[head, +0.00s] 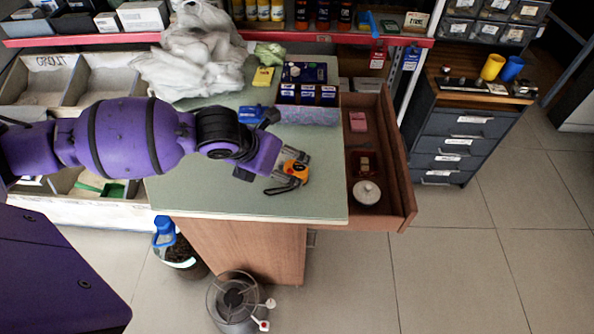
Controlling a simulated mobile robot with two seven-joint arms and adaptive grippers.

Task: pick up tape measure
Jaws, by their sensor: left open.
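The tape measure (297,169), orange-yellow with black parts, lies on the pale green counter top (215,195) near its right front part. My left gripper (284,172) reaches in from the left and is right at the tape measure. Its grey fingers are open, and they overlap the tape measure's left side in the picture. I cannot tell whether they touch it. Part of the tape measure is hidden by the fingers. My right gripper is not in view.
An open wooden drawer (398,165) at the right holds a white round item (366,192) and a pink pack (358,121). White plastic bags (198,50) lie at the back left. The counter's front left is clear.

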